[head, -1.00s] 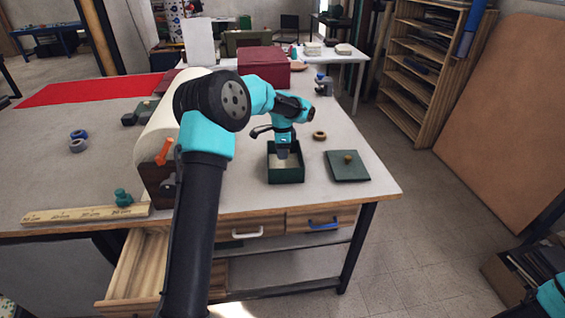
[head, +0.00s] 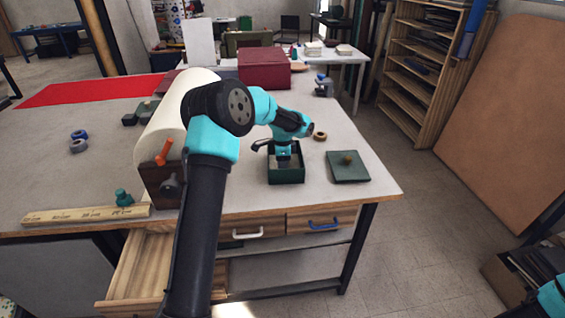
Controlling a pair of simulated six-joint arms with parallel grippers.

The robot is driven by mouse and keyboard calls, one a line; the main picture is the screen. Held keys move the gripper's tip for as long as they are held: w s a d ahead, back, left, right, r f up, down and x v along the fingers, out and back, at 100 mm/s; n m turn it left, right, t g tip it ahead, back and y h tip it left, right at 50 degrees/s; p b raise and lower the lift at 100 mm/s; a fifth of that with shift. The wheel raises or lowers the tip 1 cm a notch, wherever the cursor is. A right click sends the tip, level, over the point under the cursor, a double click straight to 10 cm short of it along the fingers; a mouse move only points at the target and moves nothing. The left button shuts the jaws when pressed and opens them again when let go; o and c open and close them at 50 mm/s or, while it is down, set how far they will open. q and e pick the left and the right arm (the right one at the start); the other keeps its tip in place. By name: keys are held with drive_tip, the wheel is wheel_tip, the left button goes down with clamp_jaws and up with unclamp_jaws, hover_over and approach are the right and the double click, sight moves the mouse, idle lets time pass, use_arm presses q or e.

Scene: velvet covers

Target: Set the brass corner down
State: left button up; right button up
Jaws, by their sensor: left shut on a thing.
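My left gripper (head: 284,166) reaches down into the open dark green box (head: 287,177) near the front edge of the table. It is shut, with its fingertips inside the box walls. The brass corner in its jaws is too small and too hidden to make out. My right gripper is out of view; only a piece of my right arm shows at the lower right edge.
A brown tape ring (head: 320,136) lies behind the box. A white roll (head: 163,125) on a wooden stand is to the left. A maroon box (head: 264,67) stands behind. A wooden ruler (head: 85,214) lies at the front left, and a drawer (head: 140,270) hangs open below.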

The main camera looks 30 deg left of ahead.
use_arm(q)
drive_tip(key=shift+f, duration=0.2)
drive_tip(key=o, duration=0.9)
drive_tip(key=shift+r, duration=0.15)
wheel_tip(320, 180, up, 12)
idle(0.4)
